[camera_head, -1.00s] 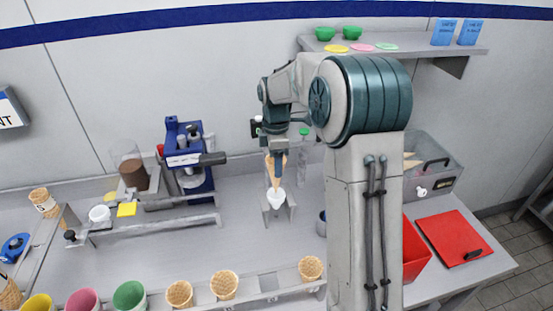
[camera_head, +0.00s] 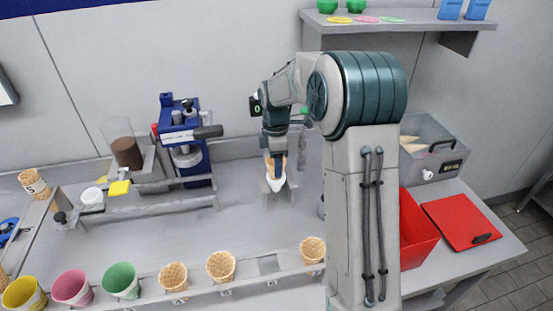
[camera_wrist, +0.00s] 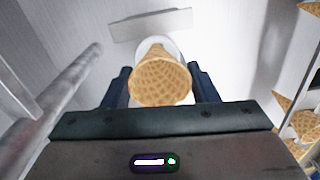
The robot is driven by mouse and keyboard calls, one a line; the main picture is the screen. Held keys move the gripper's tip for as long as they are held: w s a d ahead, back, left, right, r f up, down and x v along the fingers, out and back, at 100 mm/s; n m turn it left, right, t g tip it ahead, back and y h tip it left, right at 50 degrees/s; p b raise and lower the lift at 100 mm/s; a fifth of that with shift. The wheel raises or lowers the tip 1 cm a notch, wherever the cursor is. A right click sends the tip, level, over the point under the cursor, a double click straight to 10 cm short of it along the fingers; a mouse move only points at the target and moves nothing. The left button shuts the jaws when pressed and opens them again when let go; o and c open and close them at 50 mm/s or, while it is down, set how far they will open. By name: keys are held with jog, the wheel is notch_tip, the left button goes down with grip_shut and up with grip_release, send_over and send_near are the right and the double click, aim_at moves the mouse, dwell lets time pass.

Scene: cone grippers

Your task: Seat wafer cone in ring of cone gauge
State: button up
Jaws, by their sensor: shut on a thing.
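My gripper (camera_head: 276,158) is shut on a tan wafer cone (camera_wrist: 160,80). In the wrist view the cone's open mouth faces the camera between my two dark fingers (camera_wrist: 161,88). In the head view the wafer cone (camera_head: 281,163) points down, and its lower part is hidden in a white tapered piece (camera_head: 276,182) at the grey stand (camera_head: 292,186), which I take for the cone gauge. A white rim (camera_wrist: 156,43) shows behind the cone in the wrist view. I cannot tell whether the cone rests fully in the ring.
A blue machine (camera_head: 184,135) stands left of the stand. A front rack holds several wafer cones (camera_head: 221,266) and coloured cups (camera_head: 121,280). A red bin (camera_head: 415,232), a red board (camera_head: 460,232) and a grey crate (camera_head: 436,165) are at right.

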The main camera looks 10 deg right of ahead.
jog(key=shift+f, duration=0.5)
jog(key=o, duration=0.8)
jog(key=r, duration=0.9)
jog(key=r+b, duration=0.1)
jog(key=r, duration=0.3)
jog(key=shift+w+r, duration=0.3)
jog(key=shift+r, duration=0.1)
